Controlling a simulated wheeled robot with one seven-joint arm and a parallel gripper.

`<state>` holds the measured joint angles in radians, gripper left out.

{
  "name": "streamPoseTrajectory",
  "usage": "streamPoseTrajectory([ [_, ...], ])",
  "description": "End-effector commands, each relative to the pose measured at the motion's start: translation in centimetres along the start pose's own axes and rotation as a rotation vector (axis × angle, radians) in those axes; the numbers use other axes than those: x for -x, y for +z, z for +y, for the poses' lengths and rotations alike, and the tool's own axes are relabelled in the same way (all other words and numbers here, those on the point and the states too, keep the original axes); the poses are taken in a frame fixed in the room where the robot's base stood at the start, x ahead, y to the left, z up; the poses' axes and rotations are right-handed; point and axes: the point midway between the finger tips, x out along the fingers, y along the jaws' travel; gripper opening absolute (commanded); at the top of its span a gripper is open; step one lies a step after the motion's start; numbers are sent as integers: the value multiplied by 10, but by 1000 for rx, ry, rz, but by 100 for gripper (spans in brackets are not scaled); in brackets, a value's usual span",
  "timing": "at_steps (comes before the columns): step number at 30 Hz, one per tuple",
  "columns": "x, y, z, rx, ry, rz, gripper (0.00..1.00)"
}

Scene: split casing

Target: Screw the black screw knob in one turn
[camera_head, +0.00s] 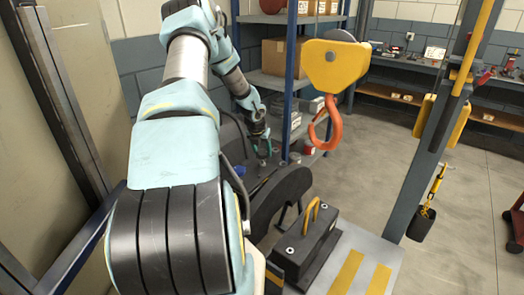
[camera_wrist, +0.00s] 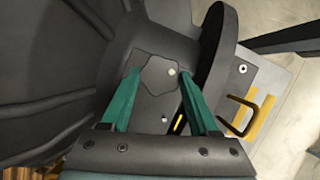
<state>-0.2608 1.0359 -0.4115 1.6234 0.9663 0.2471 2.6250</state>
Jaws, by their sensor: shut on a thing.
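The black screw knob (camera_wrist: 158,75) is a dark, lobed disc on a flat dark plate of the casing (camera_wrist: 60,60), seen in the wrist view. My gripper (camera_wrist: 159,73) has its two green fingers on either side of the knob and is shut on it. In the head view my gripper (camera_head: 264,160) is at the far end of my arm, low over the dark casing, and the knob cannot be made out there.
A curved black flange (camera_wrist: 213,62) rises close to the right of my fingers. A black block with a yellow handle (camera_head: 311,217) stands on the grey base. An orange hook (camera_head: 325,127) hangs from a yellow block. Blue shelving (camera_head: 292,70) stands behind.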

Motion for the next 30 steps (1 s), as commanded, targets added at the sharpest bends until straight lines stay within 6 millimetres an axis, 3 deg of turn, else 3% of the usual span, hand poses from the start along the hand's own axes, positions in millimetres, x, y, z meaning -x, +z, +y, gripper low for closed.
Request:
streamPoseTrajectory([
  [3, -1, -1, 0, 1, -1, 2, 6],
  [4, -1, -1, 0, 1, -1, 2, 64],
  [11, 0, 0, 0, 1, 0, 1, 89],
  [22, 7, 1, 0, 0, 1, -1, 91],
  [30, 50, 1, 1, 1, 3, -2, 91],
])
